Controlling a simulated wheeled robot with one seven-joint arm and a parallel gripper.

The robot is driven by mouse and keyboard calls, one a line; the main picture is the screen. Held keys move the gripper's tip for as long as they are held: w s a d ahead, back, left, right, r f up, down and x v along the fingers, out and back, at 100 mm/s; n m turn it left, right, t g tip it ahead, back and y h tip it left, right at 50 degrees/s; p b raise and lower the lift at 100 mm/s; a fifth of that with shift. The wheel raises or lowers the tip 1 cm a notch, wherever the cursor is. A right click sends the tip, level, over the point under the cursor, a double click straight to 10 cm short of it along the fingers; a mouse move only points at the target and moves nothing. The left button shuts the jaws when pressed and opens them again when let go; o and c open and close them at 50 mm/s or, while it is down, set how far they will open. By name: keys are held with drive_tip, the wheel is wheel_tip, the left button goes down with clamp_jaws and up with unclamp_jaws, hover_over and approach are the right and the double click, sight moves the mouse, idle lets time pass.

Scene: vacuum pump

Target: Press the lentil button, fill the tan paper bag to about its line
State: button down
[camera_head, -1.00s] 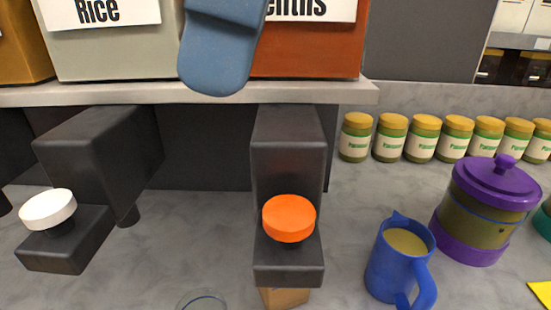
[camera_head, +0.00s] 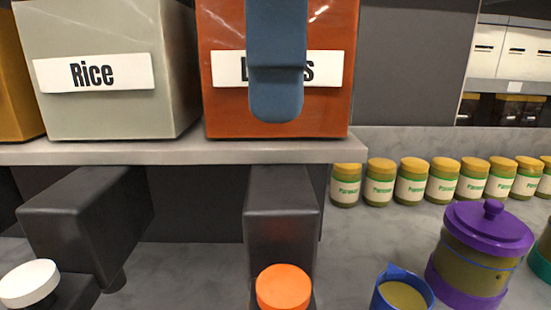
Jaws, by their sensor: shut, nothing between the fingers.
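The lentil dispenser is a red-orange bin (camera_head: 226,113) with a partly covered label. Its round orange button (camera_head: 284,287) sits at the bottom edge of the head view, below the dark spout housing (camera_head: 281,220). My gripper (camera_head: 276,103) shows as a blue-grey, rounded shape hanging from the top of the view in front of the label. It looks shut and empty, well above the orange button in the picture and apart from it. The tan paper bag is out of view now.
A rice bin (camera_head: 110,110) with a white button (camera_head: 28,284) stands at left. The bins rest on a grey shelf (camera_head: 170,152). At right are several yellow-lidded jars (camera_head: 412,182), a blue jug (camera_head: 392,275) and a purple-lidded canister (camera_head: 488,235).

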sight(276, 289)
wheel_tip(276, 289, down, 13)
drive_tip(key=shift+f+p, duration=0.1)
drive_tip(key=shift+p, duration=1.1)
drive_tip(key=shift+f, duration=0.1)
wheel_tip(276, 289, down, 2)
drive_tip(key=b, duration=0.3)
drive_tip(key=shift+b, duration=0.35)
drive_tip(key=shift+s+f, duration=0.15)
idle(5.2)
